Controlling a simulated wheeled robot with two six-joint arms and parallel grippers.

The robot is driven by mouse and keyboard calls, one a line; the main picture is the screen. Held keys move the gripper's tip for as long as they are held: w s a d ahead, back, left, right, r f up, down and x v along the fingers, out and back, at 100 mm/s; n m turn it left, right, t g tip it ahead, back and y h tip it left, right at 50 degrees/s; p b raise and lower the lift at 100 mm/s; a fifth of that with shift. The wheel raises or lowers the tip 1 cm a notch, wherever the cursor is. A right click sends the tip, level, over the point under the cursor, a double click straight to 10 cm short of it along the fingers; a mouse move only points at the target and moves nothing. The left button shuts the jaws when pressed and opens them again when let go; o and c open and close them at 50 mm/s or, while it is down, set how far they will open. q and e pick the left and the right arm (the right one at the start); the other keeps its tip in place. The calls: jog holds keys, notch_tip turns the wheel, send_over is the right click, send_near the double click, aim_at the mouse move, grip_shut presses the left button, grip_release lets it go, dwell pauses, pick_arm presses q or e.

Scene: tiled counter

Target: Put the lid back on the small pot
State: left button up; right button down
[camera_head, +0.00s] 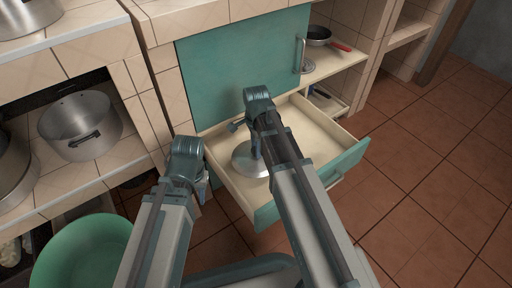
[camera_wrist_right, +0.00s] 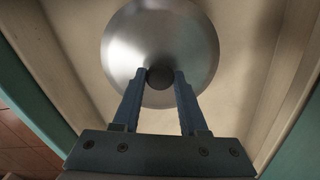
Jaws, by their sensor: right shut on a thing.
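A round shiny metal lid (camera_head: 244,164) with a dark knob is over the floor of the open drawer (camera_head: 222,183). In the right wrist view the lid (camera_wrist_right: 198,38) fills the upper middle. My right gripper (camera_wrist_right: 160,74) is shut on its knob (camera_wrist_right: 160,80). In the head view my right gripper (camera_head: 256,150) reaches down into the drawer. I cannot tell if the lid touches the drawer floor. A lidless metal pot (camera_head: 80,128) stands upright on the tiled shelf at left. My left gripper (camera_head: 203,188) is left of the drawer, apart from the lid; its jaws are unclear.
Larger metal pots show at the left edge (camera_head: 12,170) and top left (camera_head: 25,16). A green round container (camera_head: 85,255) is at lower left. A teal panel (camera_head: 240,70) stands behind the drawer. The right floor is clear.

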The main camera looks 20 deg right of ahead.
jog(key=shift+r+p, duration=3.3)
jog(key=shift+r, duration=0.65)
